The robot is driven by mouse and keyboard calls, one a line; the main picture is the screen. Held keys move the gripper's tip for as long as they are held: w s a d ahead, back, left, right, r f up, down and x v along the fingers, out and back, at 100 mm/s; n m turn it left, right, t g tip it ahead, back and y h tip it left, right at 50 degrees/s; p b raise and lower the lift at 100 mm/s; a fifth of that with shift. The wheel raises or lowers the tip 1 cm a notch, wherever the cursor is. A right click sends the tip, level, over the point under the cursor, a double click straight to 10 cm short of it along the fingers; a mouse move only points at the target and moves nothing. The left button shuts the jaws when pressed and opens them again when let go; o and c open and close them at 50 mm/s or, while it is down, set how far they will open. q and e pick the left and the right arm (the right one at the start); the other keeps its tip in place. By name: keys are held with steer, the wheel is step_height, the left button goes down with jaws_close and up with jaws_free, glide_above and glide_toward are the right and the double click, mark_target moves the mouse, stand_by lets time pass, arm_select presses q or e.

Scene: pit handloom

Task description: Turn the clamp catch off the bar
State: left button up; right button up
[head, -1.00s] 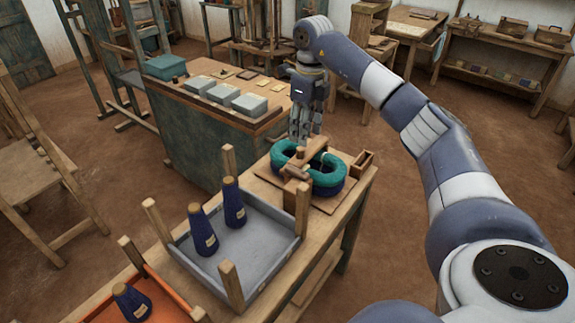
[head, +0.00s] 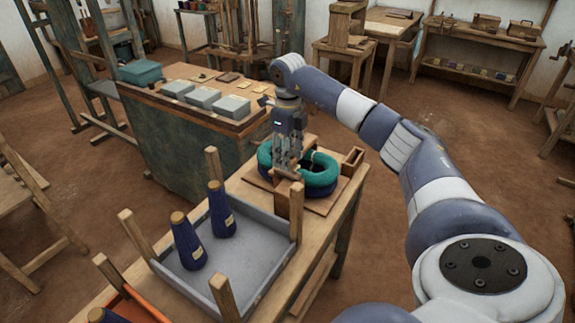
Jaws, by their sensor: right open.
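A teal and navy ring-shaped bundle (head: 318,172) lies on a wooden board (head: 322,207) at the far end of the bench. A wooden clamp bar (head: 282,188) lies across its near left side, mostly hidden behind my gripper and a tray post. I cannot make out the catch separately from the bar. My right gripper (head: 288,172) points down with its fingers open at the clamp, over the left part of the bundle. Whether the fingers touch the wood or stand around it I cannot tell. My left gripper is out of view.
A grey tray (head: 258,262) with tall corner posts holds two navy cones (head: 221,210) close in front of the clamp. A small wooden box (head: 353,160) stands right of the bundle. A cabinet (head: 185,145) with grey boxes stands behind on the left.

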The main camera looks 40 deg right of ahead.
mark_target(288, 174)
steer(key=shift+f, duration=2.25)
steer(key=shift+w, duration=0.1)
steer(key=shift+c, duration=0.6)
steer(key=c, duration=0.9)
